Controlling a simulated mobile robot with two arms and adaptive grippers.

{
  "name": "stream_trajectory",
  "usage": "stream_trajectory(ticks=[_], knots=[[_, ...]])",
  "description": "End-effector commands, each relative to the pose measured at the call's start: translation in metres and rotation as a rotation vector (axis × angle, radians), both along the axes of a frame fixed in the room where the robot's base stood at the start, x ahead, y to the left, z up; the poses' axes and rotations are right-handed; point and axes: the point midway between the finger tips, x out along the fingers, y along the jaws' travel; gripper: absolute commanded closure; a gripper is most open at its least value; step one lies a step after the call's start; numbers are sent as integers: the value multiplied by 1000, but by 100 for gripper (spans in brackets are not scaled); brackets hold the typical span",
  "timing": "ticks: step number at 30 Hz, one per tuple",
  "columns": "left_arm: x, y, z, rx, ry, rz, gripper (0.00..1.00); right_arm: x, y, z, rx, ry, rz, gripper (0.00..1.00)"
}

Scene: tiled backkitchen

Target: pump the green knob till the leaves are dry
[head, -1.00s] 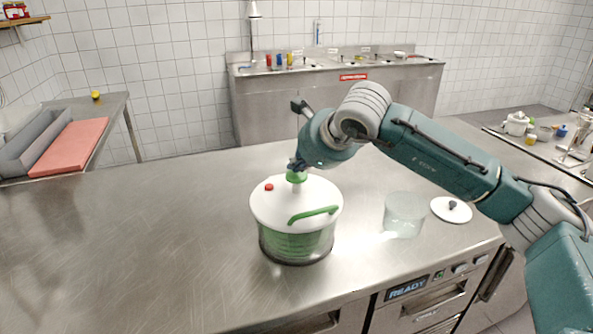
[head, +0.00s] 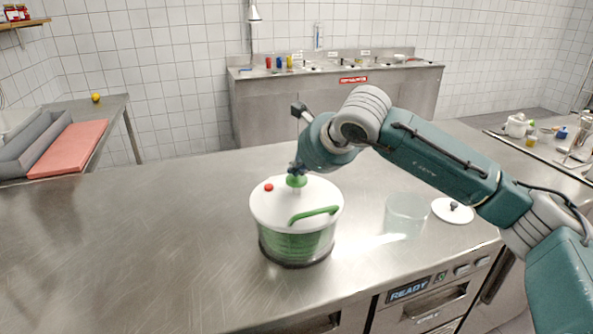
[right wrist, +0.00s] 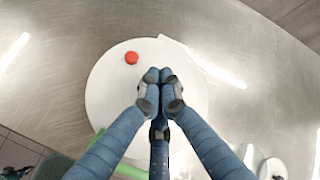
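The salad spinner has a white lid (head: 265,208), a clear bowl (head: 285,255) and a green basket inside. It stands upright on the steel counter in the head view. Its green knob (head: 297,181) sticks up from the lid's middle. My right gripper (head: 297,168) points down onto the knob's top and seems to touch it. In the right wrist view its fingertips (right wrist: 161,76) are together over the white lid (right wrist: 108,95) and hide the knob. The leaves cannot be told apart from the green basket. My left gripper is not in view.
A red button (head: 268,187) and a green handle (head: 314,215) are on the lid. A clear container (head: 405,214) and a white round lid (head: 452,211) lie to the right, under my right arm. The counter left of the spinner is clear.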

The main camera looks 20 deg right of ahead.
Motion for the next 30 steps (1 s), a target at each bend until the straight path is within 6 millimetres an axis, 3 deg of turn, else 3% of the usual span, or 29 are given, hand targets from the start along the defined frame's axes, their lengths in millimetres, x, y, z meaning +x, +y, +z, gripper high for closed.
stream_trajectory(ticks=[30], knots=[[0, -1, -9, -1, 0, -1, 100, -1, 0, -12, -1, 10, 1, 100]])
